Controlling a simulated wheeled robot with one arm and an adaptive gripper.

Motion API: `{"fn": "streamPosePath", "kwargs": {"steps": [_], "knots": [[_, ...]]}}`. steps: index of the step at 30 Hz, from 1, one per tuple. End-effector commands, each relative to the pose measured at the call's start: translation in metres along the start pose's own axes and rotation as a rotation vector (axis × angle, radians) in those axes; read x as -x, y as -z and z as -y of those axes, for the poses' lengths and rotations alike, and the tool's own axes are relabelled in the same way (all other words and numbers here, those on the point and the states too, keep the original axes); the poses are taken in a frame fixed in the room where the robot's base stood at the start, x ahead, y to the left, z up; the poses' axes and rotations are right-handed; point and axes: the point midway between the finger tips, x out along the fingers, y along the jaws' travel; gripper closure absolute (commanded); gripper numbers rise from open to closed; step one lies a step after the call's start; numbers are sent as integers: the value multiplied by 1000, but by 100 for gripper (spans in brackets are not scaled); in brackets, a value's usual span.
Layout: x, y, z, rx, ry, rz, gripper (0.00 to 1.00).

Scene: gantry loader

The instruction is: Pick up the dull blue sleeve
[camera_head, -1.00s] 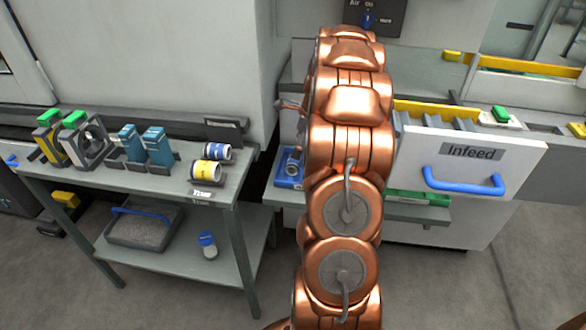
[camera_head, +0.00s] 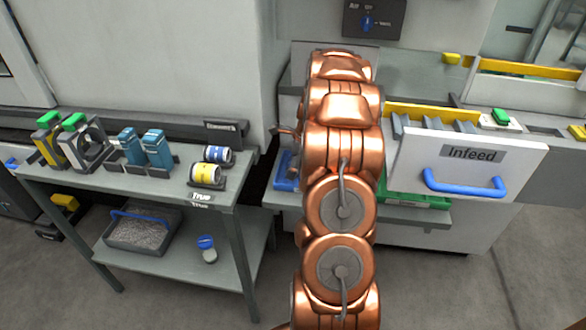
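A small blue tray (camera_head: 284,181) sits on the grey ledge left of my copper arm, which covers its right part. No sleeve shows in the visible part of the tray now. On the left table lie a small cylinder with a blue band (camera_head: 217,155) and a larger one with a yellow band (camera_head: 206,174). I cannot tell whether either is the dull blue sleeve. My gripper is hidden behind my arm, so its fingers and anything in them do not show.
The open Infeed drawer (camera_head: 467,183) with a blue handle stands right of my arm. A green tray (camera_head: 415,200) lies below it. The left table (camera_head: 180,188) also holds teal blocks (camera_head: 157,150) and green-topped parts. A grey bin (camera_head: 140,236) is on its lower shelf.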

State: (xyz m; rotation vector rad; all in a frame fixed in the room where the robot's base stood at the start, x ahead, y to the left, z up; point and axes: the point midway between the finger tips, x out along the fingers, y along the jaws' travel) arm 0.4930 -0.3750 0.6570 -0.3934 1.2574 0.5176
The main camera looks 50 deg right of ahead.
Motion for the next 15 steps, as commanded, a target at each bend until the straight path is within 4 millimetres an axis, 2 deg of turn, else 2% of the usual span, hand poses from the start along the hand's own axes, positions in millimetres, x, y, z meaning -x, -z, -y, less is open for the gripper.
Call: {"fn": "streamPosePath", "kwargs": {"steps": [2, 15], "knots": [[0, 0, 0, 0, 0, 0, 12], [0, 0, 0, 0, 0, 0, 58]]}}
